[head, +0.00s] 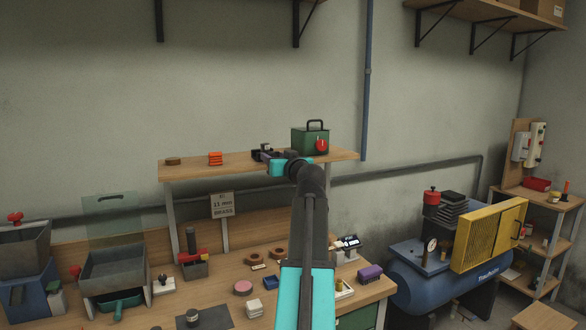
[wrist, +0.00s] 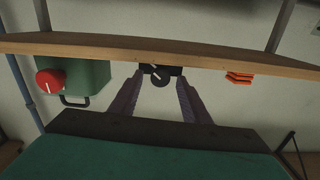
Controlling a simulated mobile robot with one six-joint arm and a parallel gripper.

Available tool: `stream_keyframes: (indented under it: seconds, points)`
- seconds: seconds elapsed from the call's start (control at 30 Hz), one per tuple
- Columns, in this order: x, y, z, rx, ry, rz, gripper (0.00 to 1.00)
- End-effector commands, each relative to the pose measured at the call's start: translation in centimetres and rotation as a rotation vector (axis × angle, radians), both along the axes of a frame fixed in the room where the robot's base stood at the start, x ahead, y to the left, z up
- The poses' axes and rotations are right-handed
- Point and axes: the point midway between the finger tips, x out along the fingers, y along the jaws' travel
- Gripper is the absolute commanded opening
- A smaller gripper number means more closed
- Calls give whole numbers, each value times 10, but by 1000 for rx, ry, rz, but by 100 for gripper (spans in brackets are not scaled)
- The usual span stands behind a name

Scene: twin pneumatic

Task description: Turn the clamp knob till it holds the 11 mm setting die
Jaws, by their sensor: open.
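A small black clamp with a round black knob (wrist: 160,76) sits on the shelf, upside down in the wrist view. A pale mark shows on the knob. My gripper (wrist: 158,88) is open, with its two dark fingers on either side of the knob in the picture. I cannot tell whether they touch it. In the head view my arm reaches up to the shelf, and its dark end overlaps the clamp area, so the two are hard to tell apart. I cannot make out the setting die or whether the clamp holds it.
A green box (head: 310,140) with a handle and red knob (head: 321,146) stands beside the clamp on the wooden shelf (head: 192,173). Orange stacked pieces (head: 215,159) lie on the other side. The bench below holds bins, rings and small blocks. A blue compressor (head: 440,285) stands right.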

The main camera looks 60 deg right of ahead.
Motion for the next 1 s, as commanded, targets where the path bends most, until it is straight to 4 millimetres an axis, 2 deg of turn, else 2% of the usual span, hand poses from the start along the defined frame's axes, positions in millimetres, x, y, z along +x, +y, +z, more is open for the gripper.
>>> stream_keyframes:
  seconds: [0.1, 1.0]
  points:
    - [0, 0, 1, -50, 37, 0, 43]
    - [-96, 71, -2, -45, 32, -2, 43]
